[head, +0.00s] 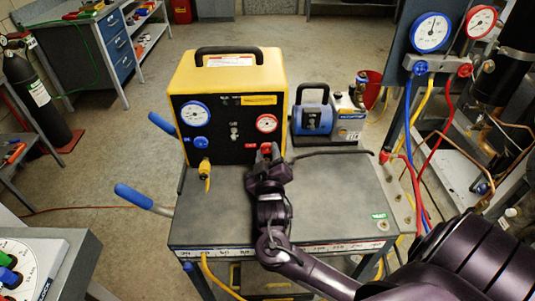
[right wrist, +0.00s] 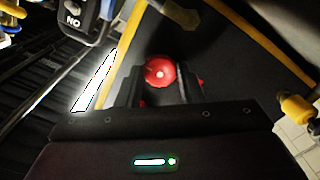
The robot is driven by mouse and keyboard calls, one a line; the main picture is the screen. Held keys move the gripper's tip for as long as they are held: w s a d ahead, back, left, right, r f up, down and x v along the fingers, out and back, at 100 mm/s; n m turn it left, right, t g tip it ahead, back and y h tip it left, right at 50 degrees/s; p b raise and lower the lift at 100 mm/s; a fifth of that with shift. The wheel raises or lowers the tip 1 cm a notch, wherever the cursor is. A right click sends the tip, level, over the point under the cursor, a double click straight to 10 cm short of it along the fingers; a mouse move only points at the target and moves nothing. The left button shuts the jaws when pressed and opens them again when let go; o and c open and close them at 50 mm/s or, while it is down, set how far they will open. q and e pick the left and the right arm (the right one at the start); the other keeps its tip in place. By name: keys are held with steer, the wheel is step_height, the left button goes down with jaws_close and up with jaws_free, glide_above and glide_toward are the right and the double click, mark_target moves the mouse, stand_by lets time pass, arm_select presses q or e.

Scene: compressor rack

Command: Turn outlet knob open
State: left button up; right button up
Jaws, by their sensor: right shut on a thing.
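The yellow recovery unit (head: 233,62) with a black front panel stands on the grey cart. The red outlet knob (head: 266,148) is on the lower right of that panel, under the red-rimmed gauge (head: 266,123). My right gripper (head: 266,162) reaches the panel and is shut on the red knob. In the right wrist view the knob's red round face (right wrist: 160,72) shows between the two dark fingers. Its sides are partly hidden by the fingers. A blue knob (head: 201,145) sits at the panel's left under the blue-rimmed gauge (head: 195,113). My left gripper is not in view.
A blue and grey vacuum pump (head: 313,118) stands right of the unit, with a black hose across the cart top (head: 215,222). A gauge manifold (head: 431,32) with blue, yellow and red hoses is at the right. A yellow fitting (head: 203,169) sticks out of the panel's lower left.

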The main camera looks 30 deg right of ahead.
steer(key=shift+r+n+p, duration=0.15)
steer(key=shift+n+p, duration=0.15)
steer(key=shift+p, duration=0.25)
steer(key=n+p, duration=1)
steer(key=p, duration=0.2)
steer(key=n+p, duration=0.2)
steer(key=n, duration=0.1)
steer(key=shift+p, duration=0.4)
steer(key=shift+n+p, duration=0.7)
steer(key=shift+n, duration=0.7)
steer(key=shift+a+f, duration=0.1)
steer(key=shift+f, duration=0.1)
steer(key=o, duration=1)
